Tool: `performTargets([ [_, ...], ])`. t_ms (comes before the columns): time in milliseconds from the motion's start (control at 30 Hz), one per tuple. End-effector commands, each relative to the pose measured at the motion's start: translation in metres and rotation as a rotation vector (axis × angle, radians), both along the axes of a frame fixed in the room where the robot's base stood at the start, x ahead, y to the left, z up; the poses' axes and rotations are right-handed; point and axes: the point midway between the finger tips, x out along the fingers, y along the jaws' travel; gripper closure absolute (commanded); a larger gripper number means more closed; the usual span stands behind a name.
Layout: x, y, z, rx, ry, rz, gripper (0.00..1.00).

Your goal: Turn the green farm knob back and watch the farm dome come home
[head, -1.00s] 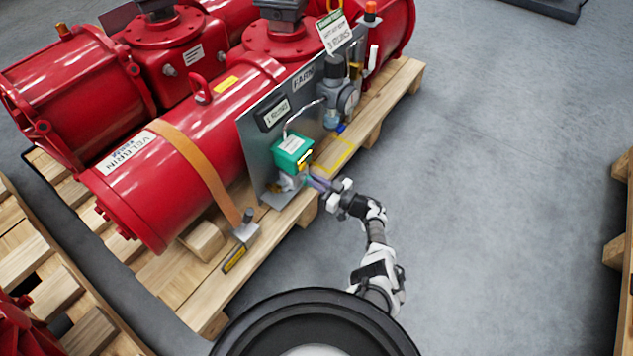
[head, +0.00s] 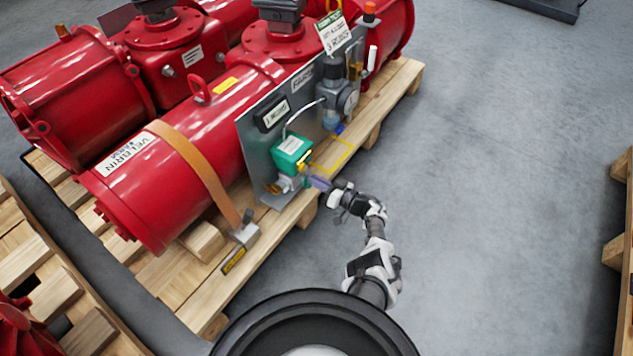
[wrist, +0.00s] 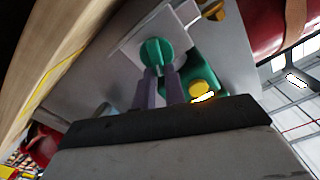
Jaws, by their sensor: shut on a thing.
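The green knob (wrist: 156,52) sits on a pale square plate (wrist: 184,22) in the wrist view. My gripper (wrist: 160,84) is shut on the knob, with its two purple-grey fingers at either side of the knob's near part. A green box (head: 292,152) with a white label is fixed to the grey panel (head: 258,150) in the head view. My gripper (head: 312,182) also shows there, just below and right of this box. The knob is too small to make out in the head view. I cannot pick out the farm dome for certain.
Large red actuator cylinders (head: 165,190) lie strapped on a wooden pallet (head: 285,220). A gauge unit (head: 345,100) and a hanging tag (head: 333,33) stand further along the panel. Grey floor (head: 480,190) is clear to the right. Another pallet edge shows at far right.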

Motion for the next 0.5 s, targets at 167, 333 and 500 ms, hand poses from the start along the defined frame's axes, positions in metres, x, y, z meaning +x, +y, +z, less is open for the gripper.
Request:
performTargets([
  [167,0.002,-0.0016,-0.0027,0.098,0.138,0.002,1.0],
  [333,0.0036,-0.0032,-0.0052,0.193,0.269,0.001,1.0],
  [500,0.0051,-0.0043,-0.0076,0.288,0.4,0.0,1.0],
])
